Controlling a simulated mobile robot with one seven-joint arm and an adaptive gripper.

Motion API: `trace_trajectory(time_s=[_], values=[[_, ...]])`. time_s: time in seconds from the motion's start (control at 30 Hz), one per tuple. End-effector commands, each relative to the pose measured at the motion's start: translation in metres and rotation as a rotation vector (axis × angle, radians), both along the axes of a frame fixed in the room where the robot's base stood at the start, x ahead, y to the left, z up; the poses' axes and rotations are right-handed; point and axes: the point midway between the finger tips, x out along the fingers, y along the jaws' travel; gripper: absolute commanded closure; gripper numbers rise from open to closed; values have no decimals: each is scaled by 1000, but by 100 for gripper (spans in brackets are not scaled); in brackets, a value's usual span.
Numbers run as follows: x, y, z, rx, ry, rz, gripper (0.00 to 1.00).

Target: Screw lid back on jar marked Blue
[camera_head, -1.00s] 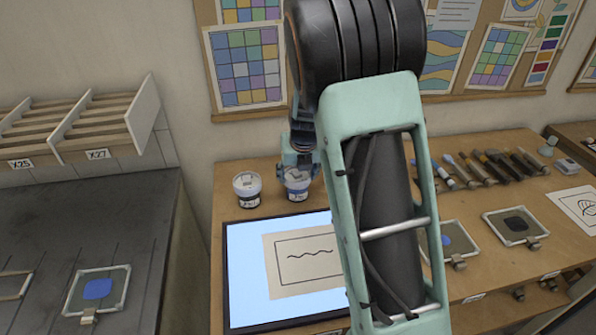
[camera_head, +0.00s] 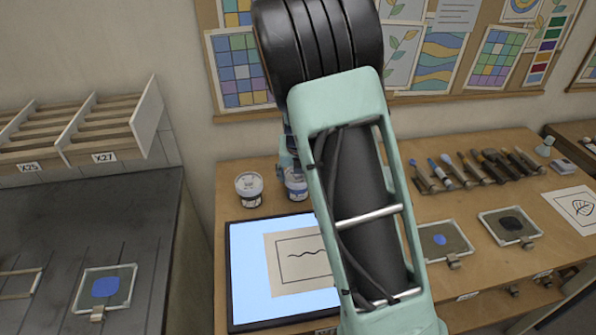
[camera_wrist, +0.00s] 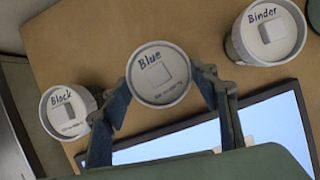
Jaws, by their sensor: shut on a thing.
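The jar marked Blue (camera_head: 296,188) stands on the wooden bench behind the lit panel, partly hidden by my arm in the head view. Its white round lid (camera_wrist: 160,75), lettered "Blue" with a square raised block, faces the wrist camera. My gripper (camera_wrist: 165,85) has its two fingers on opposite sides of this lid and is shut on it. The lid looks level over the jar. Its thread and any gap beneath it are hidden, so I cannot tell how tightly it sits.
A similar jar, lettered like "Black" (camera_wrist: 68,112), stands close on the left, also in the head view (camera_head: 249,190). The Binder jar (camera_wrist: 268,35) stands on the right. The lit panel (camera_head: 255,265) lies in front; brushes and tools (camera_head: 470,168) lie farther right.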

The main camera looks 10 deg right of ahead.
Motion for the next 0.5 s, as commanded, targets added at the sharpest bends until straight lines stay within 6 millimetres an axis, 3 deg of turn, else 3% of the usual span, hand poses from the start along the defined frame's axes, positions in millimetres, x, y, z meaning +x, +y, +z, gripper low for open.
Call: trace_trajectory(time_s=[0.5], values=[[-2,3,-1,4,11,-69,62]])
